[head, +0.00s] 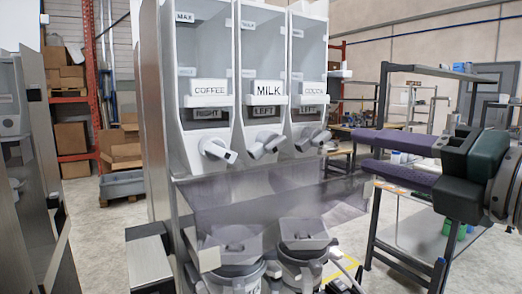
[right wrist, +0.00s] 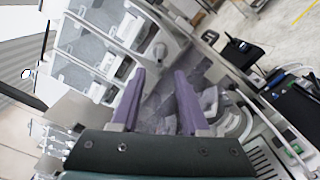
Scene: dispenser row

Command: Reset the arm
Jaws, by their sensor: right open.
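My right gripper (head: 385,160) comes in from the right in the head view, to the right of the dispenser row. Its two purple fingers are apart with nothing between them. The same open fingers show in the right wrist view (right wrist: 158,100). The dispensers are labelled COFFEE (head: 208,88), MILK (head: 266,88) and COCOA (head: 313,88), each with a grey spout below. A clear panel (head: 245,205) slopes below the spouts, left of the fingertips. My left gripper does not show.
Lidded containers (head: 303,262) stand under the panel. A metal-framed table (head: 410,235) stands behind my right gripper. A grey metal cabinet (head: 45,190) is at the left. Shelving with cardboard boxes (head: 72,138) is behind. Grey floor is open at the left back.

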